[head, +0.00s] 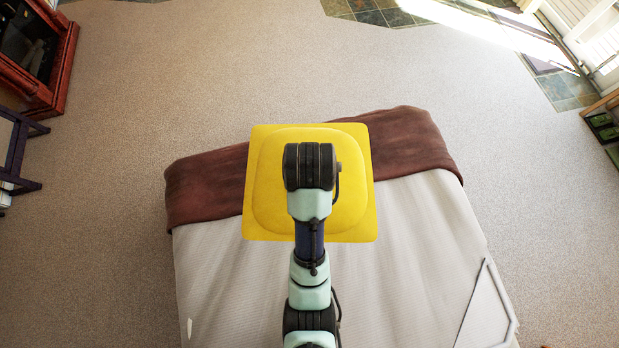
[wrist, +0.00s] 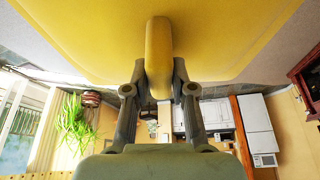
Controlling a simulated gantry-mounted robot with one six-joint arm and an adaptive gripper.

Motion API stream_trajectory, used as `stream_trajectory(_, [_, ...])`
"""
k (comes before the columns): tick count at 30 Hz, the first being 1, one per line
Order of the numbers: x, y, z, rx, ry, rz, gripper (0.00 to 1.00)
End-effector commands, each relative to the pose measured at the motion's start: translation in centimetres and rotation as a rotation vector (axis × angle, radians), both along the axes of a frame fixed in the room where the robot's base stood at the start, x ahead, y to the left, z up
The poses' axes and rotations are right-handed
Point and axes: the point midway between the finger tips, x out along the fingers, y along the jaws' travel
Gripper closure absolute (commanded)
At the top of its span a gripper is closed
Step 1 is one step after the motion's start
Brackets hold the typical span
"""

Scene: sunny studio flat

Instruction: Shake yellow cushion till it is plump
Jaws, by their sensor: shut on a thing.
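The yellow cushion (head: 270,200) shows in the head view as a square with a raised rounded middle, over the foot end of the bed. My arm covers its middle and my gripper is hidden there. In the wrist view the cushion (wrist: 90,35) fills the top of the picture. My gripper (wrist: 159,88) is shut on a narrow yellow part of it, with one finger on each side. The cushion appears held up above the bed; its exact height I cannot tell.
The bed (head: 230,275) has a pale cover and a brown throw (head: 205,190) across its foot. A white angular frame (head: 490,310) lies at its right. Carpet (head: 200,80) is clear beyond. A red-brown cabinet (head: 60,70) stands at the far left.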

Motion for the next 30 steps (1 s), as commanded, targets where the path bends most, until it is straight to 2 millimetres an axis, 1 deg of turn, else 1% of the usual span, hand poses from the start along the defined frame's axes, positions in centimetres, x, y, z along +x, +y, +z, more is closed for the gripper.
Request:
stream_trajectory(1, [0.1, 0.0, 1.3, 0.000, -0.003, 0.000, 1.00])
stream_trajectory(2, [-0.1, 0.0, 0.1, 0.000, 0.009, 0.000, 1.00])
stream_trajectory(3, [-0.6, 0.0, -4.0, 0.000, 0.029, 0.000, 1.00])
stream_trajectory(4, [-0.6, 0.0, -6.3, 0.000, 0.028, 0.000, 1.00])
stream_trajectory(5, [-0.4, 0.0, -7.0, 0.000, 0.020, 0.000, 1.00])
stream_trajectory(6, [0.0, 0.0, -6.2, 0.000, 0.004, 0.000, 1.00])
stream_trajectory(7, [0.3, 0.0, -3.8, 0.000, -0.010, 0.000, 1.00])
stream_trajectory(8, [0.5, 0.0, -0.7, 0.000, -0.020, 0.000, 1.00])
stream_trajectory(9, [0.4, 0.0, 1.4, 0.000, -0.015, 0.000, 1.00])
stream_trajectory(10, [0.1, 0.0, 1.3, 0.000, -0.003, 0.000, 1.00])
stream_trajectory(11, [-0.1, 0.0, 0.1, 0.000, 0.009, 0.000, 1.00])
stream_trajectory(12, [-0.6, 0.0, -4.0, 0.000, 0.029, 0.000, 1.00])
stream_trajectory(13, [-0.6, 0.0, -6.3, 0.000, 0.028, 0.000, 1.00])
stream_trajectory(14, [-0.4, 0.0, -7.0, 0.000, 0.019, 0.000, 1.00])
stream_trajectory(16, [0.0, 0.0, -6.2, 0.000, 0.002, 0.000, 1.00])
stream_trajectory(25, [0.0, 0.0, -6.3, 0.000, 0.004, 0.000, 1.00])
stream_trajectory(26, [0.1, 0.0, -5.6, 0.000, 0.000, 0.000, 1.00])
stream_trajectory(27, [0.5, 0.0, -1.7, 0.000, -0.017, 0.000, 1.00])
stream_trajectory(28, [0.4, 0.0, 0.7, 0.000, -0.017, 0.000, 1.00])
stream_trajectory(29, [0.3, 0.0, 1.5, 0.000, -0.009, 0.000, 1.00])
stream_trajectory(30, [0.0, 0.0, 0.7, 0.000, 0.005, 0.000, 1.00])
